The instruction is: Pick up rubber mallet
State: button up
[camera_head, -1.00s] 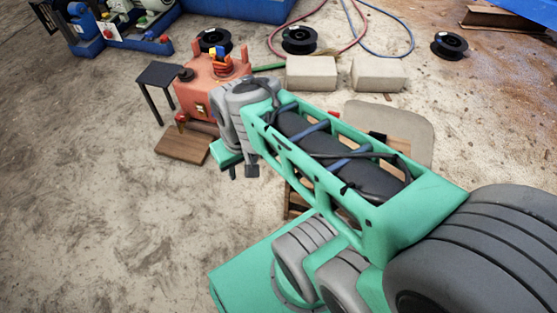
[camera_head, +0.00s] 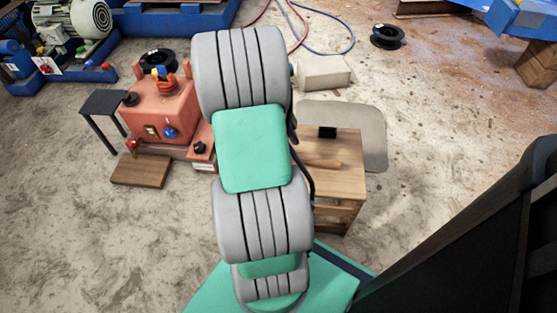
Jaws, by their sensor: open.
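A wooden table (camera_head: 350,185) stands just right of my arm in the head view. A light-brown wooden handle (camera_head: 322,163) lies across its top, likely part of the rubber mallet. Its left end runs behind my arm, so I cannot see a head on it. A small black block (camera_head: 327,132) sits at the table's back edge; I cannot tell if it belongs to the mallet. My gripper is hidden; only my grey and green arm links show, covering the table's left side.
A red box-shaped machine (camera_head: 163,107) with knobs stands left of my arm, beside a small dark table (camera_head: 103,103). A wooden board (camera_head: 141,171) lies on the floor. A grey panel (camera_head: 372,135) is behind the wooden table. A pale block (camera_head: 323,72) and black spool (camera_head: 387,37) lie farther back.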

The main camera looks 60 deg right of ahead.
aim_at(300, 159)
jog(key=b+x, duration=0.3)
jog(key=x, duration=0.3)
jog(key=shift+s+f, duration=0.25)
jog(key=shift+f, duration=0.05)
jog(key=shift+c, duration=0.2)
jog(key=shift+r, duration=0.1)
grip_shut()
jog(key=shift+w, duration=0.1)
dwell(0.5)
